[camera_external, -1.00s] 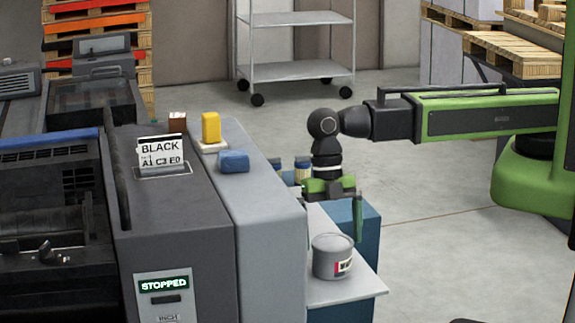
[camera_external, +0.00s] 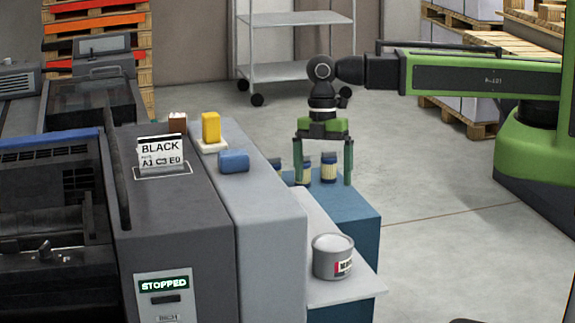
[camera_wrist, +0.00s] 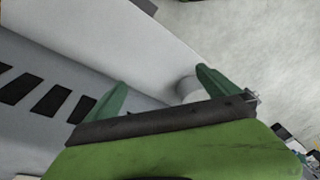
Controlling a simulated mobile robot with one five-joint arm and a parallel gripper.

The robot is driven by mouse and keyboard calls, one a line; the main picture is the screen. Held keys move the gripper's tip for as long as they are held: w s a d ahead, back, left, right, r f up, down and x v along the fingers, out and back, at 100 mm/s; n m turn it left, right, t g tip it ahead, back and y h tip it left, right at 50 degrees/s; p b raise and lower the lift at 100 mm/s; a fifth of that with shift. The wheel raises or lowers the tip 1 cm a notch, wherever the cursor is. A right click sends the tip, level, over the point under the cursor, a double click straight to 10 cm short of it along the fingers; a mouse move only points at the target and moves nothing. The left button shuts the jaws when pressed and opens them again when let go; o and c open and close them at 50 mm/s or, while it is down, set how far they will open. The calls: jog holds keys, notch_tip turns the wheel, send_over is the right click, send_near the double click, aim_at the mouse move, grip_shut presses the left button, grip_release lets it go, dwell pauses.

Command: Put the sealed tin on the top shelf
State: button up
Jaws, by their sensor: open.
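A grey tin (camera_external: 332,262) with a white, red and black label stands upright on a pale side ledge of the machine. I cannot tell whether its pale top is a lid. My gripper (camera_external: 323,178) points down, open and empty, behind and above the tin, apart from it, over a blue cabinet. In the wrist view my gripper's two green fingers (camera_wrist: 161,82) are spread, and a pale round thing (camera_wrist: 187,88), seemingly the tin, shows beside the right finger. A wheeled rack at the back has an upper visible shelf (camera_external: 300,18); its top is cut off.
Several small jars (camera_external: 328,170) stand on the blue cabinet (camera_external: 345,205), below and between my fingers. A yellow block (camera_external: 211,128) and a blue block (camera_external: 233,161) lie on the machine (camera_external: 262,200). Pallets (camera_external: 465,115) stand behind my arm. The floor between rack and machine is clear.

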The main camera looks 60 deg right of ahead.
jog(key=w+d+m+h, duration=0.1)
jog(key=w+d+m, duration=0.1)
jog(key=d+m, duration=0.7)
jog(key=w+d+m+t, duration=0.1)
jog(key=d+m, duration=0.8)
jog(key=d, duration=1.2)
jog(key=shift+w+d+f+m+h, duration=0.2)
jog(key=shift+w+d+m+h, duration=0.1)
jog(key=shift+w+m+h, duration=0.1)
